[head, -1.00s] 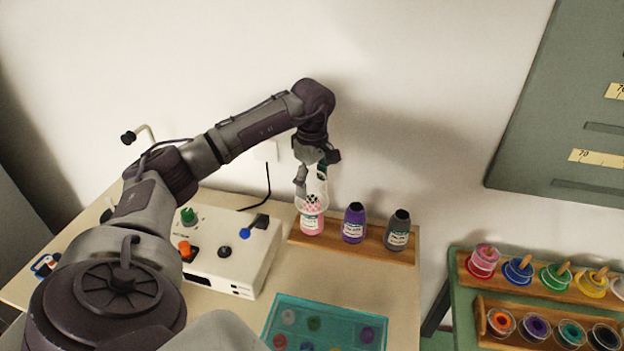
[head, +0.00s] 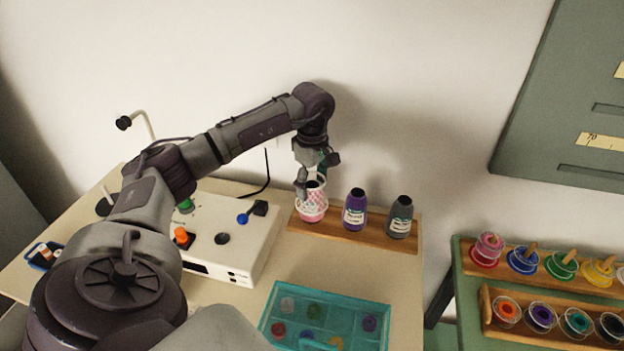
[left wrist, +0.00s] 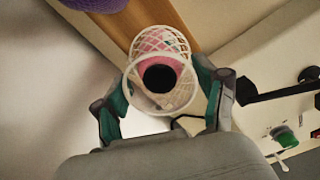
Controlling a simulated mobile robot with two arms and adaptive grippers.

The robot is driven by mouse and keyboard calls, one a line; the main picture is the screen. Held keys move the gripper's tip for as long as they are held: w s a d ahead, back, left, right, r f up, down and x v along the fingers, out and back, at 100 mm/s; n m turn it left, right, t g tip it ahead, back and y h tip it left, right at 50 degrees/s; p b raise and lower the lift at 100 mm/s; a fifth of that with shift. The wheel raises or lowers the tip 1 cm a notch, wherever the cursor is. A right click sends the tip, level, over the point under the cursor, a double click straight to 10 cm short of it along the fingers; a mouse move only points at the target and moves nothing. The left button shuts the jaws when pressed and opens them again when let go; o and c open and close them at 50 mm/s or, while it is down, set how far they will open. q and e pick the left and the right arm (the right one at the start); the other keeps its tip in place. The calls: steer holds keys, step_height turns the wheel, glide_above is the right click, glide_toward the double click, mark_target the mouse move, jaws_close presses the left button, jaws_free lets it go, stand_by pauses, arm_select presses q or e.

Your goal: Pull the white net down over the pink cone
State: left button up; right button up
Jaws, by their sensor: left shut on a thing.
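The pink cone (head: 313,216) stands upright at the left end of a wooden rack, its dark top (left wrist: 160,77) seen from above in the left wrist view. The white net (head: 322,199) is around the cone and covers most of its height; its lower rim sits near the cone's base. My left gripper (head: 312,184) is shut on the net's upper rim, with a finger on either side of the cone's top; its fingers also flank the rim in the left wrist view (left wrist: 163,100). My right gripper is not in view.
A purple cone (head: 355,211) and a grey cone (head: 399,219) stand to the right on the wooden rack (head: 377,240). A white control box (head: 228,243) is to the left. A teal tray (head: 327,318) lies in front. Spools (head: 521,260) stand on a green cart at right.

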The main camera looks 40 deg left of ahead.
arm_select(q)
steer(key=shift+f+b, duration=0.75)
steer(key=shift+f, duration=0.6)
steer(key=o, duration=0.8)
steer(key=shift+r, duration=0.15)
step_height(320, 180, up, 12)
stand_by(0.3)
